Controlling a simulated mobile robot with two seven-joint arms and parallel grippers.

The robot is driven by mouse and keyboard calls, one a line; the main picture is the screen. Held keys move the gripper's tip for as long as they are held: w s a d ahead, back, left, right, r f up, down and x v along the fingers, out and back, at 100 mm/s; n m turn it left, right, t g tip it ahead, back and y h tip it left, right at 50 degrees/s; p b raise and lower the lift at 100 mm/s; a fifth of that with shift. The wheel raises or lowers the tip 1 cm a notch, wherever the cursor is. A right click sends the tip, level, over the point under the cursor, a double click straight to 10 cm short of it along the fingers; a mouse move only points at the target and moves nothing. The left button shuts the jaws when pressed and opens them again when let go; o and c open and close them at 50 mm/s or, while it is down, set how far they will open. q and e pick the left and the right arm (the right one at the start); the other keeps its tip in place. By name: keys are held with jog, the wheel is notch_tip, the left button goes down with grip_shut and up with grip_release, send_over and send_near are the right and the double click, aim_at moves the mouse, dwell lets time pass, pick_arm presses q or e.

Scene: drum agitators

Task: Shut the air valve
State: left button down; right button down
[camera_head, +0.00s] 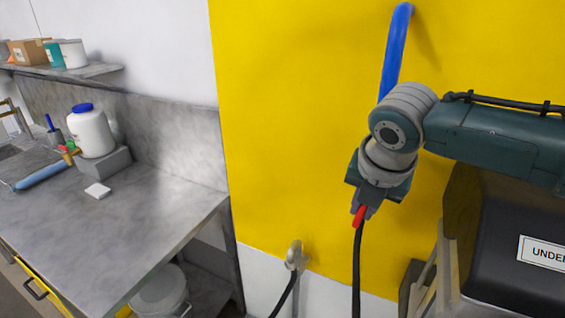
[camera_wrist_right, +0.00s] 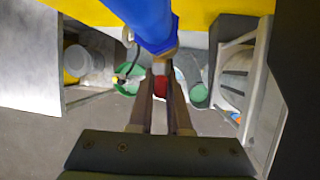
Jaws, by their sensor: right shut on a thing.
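The blue air pipe (camera_head: 396,50) comes down the yellow wall and passes behind my right arm. A red handle (camera_head: 359,217), which looks like the air valve's lever, shows just below my right gripper (camera_head: 364,208), which points down and is shut on it. In the right wrist view, the blue pipe ends in a brass-coloured fitting (camera_wrist_right: 164,56), and the red handle (camera_wrist_right: 161,86) sits between the fingers (camera_wrist_right: 160,92). My gripper and wrist hide most of the valve body in the head view. My left gripper is not in view.
A black hose (camera_head: 356,270) hangs below the valve. A grey metal bench (camera_head: 150,215) stands at left with a white blue-capped jar (camera_head: 90,132). A dark sign-bearing unit (camera_head: 515,245) stands close at right. A metal fitting (camera_head: 295,256) is low on the wall.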

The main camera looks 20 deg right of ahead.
jog(key=shift+s+d+t, duration=0.1)
jog(key=shift+t, duration=0.2)
jog(key=shift+f+m+t+y, duration=0.1)
jog(key=shift+m+t+y, duration=0.2)
jog(key=shift+t+y, duration=0.35)
jog(key=shift+s+f+t+y, duration=0.1)
jog(key=shift+t+y, duration=0.45)
jog(key=shift+m+t+y+b, duration=0.3)
jog(key=shift+t+b, duration=0.1)
jog(key=shift+b, duration=0.15)
jog(key=c, duration=0.9)
grip_release()
jog(key=shift+o, duration=0.2)
